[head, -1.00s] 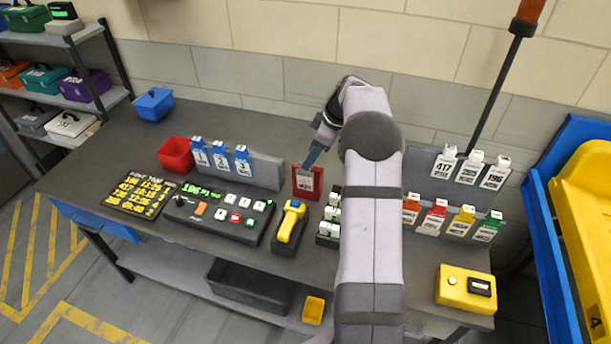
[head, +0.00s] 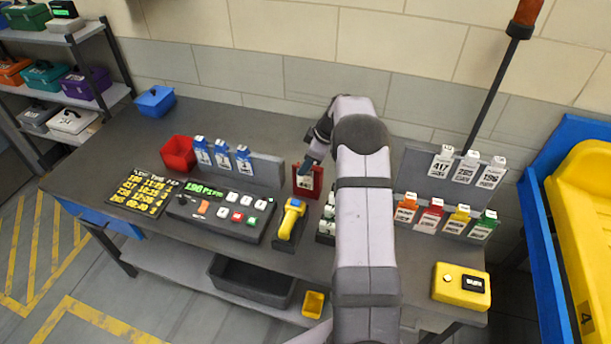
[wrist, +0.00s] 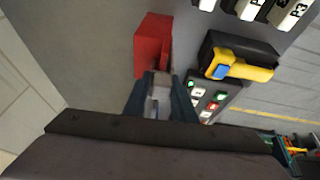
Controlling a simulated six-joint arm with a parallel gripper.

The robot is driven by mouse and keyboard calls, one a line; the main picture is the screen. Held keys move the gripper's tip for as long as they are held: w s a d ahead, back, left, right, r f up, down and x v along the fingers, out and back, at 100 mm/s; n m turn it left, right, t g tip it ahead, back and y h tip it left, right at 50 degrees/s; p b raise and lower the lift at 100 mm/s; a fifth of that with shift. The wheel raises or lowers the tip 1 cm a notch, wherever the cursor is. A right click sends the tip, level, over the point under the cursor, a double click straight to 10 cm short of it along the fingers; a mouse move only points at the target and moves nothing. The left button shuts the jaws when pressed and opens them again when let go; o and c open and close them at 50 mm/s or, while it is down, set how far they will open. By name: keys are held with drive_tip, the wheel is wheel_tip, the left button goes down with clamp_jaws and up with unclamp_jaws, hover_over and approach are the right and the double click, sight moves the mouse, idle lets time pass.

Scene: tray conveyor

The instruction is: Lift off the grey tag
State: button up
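A small tag with a white printed label (head: 305,183) stands in a red holder (head: 317,183) at the back middle of the bench; its body colour is hard to make out. My gripper (head: 307,166) is down at the top of this holder, coming in from the right. In the wrist view my two dark fingers (wrist: 161,85) point at the red holder (wrist: 153,45). A pale grey piece (wrist: 158,98) shows between them. I cannot tell whether the fingers touch it. No other clearly grey tag shows; white tags (head: 467,167) hang on the right rack.
Blue tags (head: 222,155) hang on a grey panel left of the holder. A yellow scanner (head: 291,218) and a button console (head: 222,212) lie in front. Orange, red, yellow and green tags (head: 431,215) hang on the right. A yellow box (head: 461,287) sits at the front right.

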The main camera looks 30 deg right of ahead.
drive_tip(key=shift+r, duration=0.2)
drive_tip(key=shift+r+b, duration=0.6)
drive_tip(key=shift+r, duration=0.2)
wheel_tip(320, 180, up, 5)
drive_tip(key=shift+s+a+f+b, duration=0.1)
drive_tip(key=shift+s+a+b, duration=0.05)
drive_tip(key=shift+b, duration=1)
drive_tip(key=s+d+b, duration=0.5)
drive_tip(key=s+d, duration=0.3)
drive_tip(key=s, duration=0.3)
drive_tip(key=shift+s+b, duration=0.25)
drive_tip(key=shift+b, duration=0.1)
drive_tip(key=shift+d+r, duration=0.1)
drive_tip(key=shift+r, duration=0.1)
wheel_tip(320, 180, up, 6)
drive_tip(key=p, duration=0.5)
drive_tip(key=shift+r, duration=0.2)
